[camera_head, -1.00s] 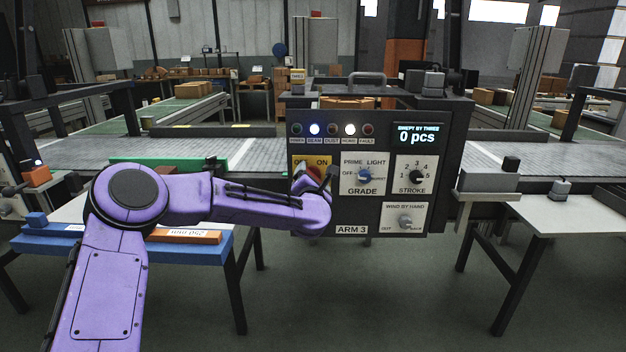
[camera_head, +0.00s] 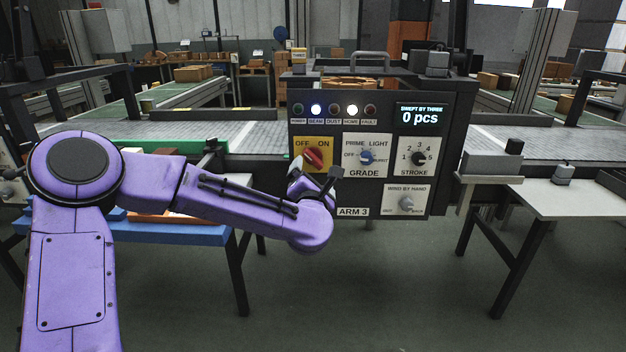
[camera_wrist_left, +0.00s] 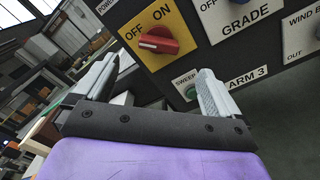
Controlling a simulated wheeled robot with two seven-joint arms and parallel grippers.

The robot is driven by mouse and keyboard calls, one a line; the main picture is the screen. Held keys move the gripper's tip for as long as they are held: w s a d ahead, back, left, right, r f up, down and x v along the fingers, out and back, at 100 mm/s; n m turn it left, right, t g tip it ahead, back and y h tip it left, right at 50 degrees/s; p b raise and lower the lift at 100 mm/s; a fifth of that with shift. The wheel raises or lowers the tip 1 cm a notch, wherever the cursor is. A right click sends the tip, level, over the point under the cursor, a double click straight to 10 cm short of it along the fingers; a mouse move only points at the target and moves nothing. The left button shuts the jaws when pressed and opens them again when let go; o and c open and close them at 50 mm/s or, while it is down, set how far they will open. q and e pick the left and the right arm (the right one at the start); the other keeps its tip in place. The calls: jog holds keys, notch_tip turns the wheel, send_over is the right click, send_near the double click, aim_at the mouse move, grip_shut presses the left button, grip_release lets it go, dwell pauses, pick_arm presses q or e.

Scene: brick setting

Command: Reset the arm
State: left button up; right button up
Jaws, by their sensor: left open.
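The dark control panel labelled ARM 3 (camera_head: 352,212) faces me in the head view. Its red OFF/ON switch (camera_head: 313,157) sits on a yellow plate and also shows in the wrist view (camera_wrist_left: 158,40). Beam and home lamps are lit; the display (camera_head: 420,116) reads 0 pcs. The grade knob (camera_head: 366,157), stroke knob (camera_head: 418,158) and wind-by-hand knob (camera_head: 406,203) are visible. My left gripper (camera_head: 316,182) is open and empty, just below the red switch. A green button (camera_wrist_left: 190,92) labelled SWEEP shows between its fingers. My right gripper is not in view.
A grey conveyor (camera_head: 252,140) runs behind the panel on both sides. A blue table (camera_head: 215,236) stands under my left arm, and a pale side table (camera_head: 577,200) at right. Floor in front is clear.

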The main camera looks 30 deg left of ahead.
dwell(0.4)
pick_arm(q)
jog(key=s+d+f+m+g+h+p, duration=0.35)
jog(key=s+f+m, duration=0.25)
jog(key=f+m, duration=0.5)
jog(key=s+d+f+m+g+h+p, duration=0.2)
jog(key=s+d+f+m, duration=0.45)
jog(key=f, duration=0.65)
jog(key=s+a+f+m+g+p, duration=0.1)
jog(key=s+f+m+g+p, duration=0.1)
jog(key=s, duration=1.1)
jog(key=s+a+f+m+g+p, duration=0.2)
jog(key=s+f+m+g, duration=0.2)
jog(key=s, duration=0.9)
notch_tip(320, 180, down, 5)
jog(key=m, duration=0.3)
jog(key=shift+s+a+g, duration=0.15)
jog(key=shift+a+g, duration=0.05)
jog(key=shift+g, duration=0.15)
